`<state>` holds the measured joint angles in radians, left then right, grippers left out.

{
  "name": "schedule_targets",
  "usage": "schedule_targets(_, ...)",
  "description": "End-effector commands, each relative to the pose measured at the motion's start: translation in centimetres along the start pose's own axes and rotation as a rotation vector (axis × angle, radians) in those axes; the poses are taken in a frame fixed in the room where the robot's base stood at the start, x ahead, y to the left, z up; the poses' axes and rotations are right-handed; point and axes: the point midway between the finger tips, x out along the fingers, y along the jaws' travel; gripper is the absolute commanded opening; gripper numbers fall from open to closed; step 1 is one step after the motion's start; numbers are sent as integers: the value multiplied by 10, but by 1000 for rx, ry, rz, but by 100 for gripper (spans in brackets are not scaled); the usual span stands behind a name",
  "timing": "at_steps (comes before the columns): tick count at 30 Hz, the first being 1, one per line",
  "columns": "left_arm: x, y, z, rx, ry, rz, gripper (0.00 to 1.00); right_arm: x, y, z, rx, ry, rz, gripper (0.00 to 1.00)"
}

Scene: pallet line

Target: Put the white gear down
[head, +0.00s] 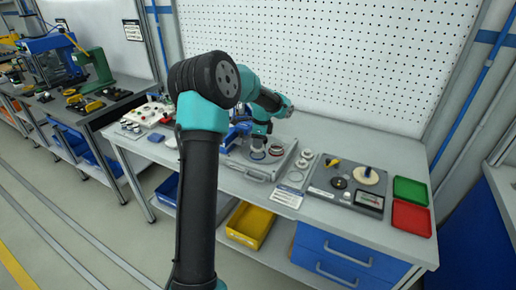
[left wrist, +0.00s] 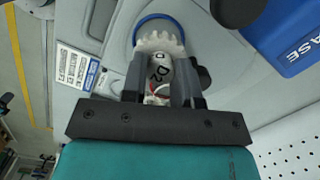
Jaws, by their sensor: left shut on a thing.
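In the left wrist view, the white gear (left wrist: 150,43) shows its toothed rim just beyond my left fingertips, over a blue-ringed round recess (left wrist: 137,27) in a grey surface. My left gripper (left wrist: 161,65) is shut on the gear; a pale part marked "D2" shows between the fingers. Whether the gear touches the recess, I cannot tell. The gear is not clear there. My right gripper is not in view.
Right of the case are small round parts (head: 306,155) and a dark fixture board (head: 318,185) with a cream disc (head: 366,175). A green tray (head: 410,190) and a red tray (head: 411,217) stand at the right end. A blue case part (left wrist: 285,35) is close to the gripper.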

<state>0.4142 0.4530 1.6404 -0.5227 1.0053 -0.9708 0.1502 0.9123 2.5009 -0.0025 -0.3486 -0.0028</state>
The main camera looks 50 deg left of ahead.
Motion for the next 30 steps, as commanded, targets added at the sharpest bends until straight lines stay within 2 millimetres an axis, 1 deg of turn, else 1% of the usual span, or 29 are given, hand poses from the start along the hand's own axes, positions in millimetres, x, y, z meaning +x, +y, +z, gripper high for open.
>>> schedule_targets(6, 26, 1, -3, 2, -2, 4, 5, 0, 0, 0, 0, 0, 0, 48)
schedule_targets(8, 31, 1, -4, 1, -1, 3, 5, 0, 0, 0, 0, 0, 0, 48)
schedule_targets(21, 36, 0, -4, 0, -1, 2, 5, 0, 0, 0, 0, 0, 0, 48)
schedule_targets(22, 36, 0, -4, 0, -1, 1, 30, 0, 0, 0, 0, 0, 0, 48)
schedule_targets(25, 36, 0, -4, 0, 0, 1, 38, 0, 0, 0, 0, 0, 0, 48)
schedule_targets(30, 36, 0, -4, 0, 0, 1, 38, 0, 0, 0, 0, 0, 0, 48)
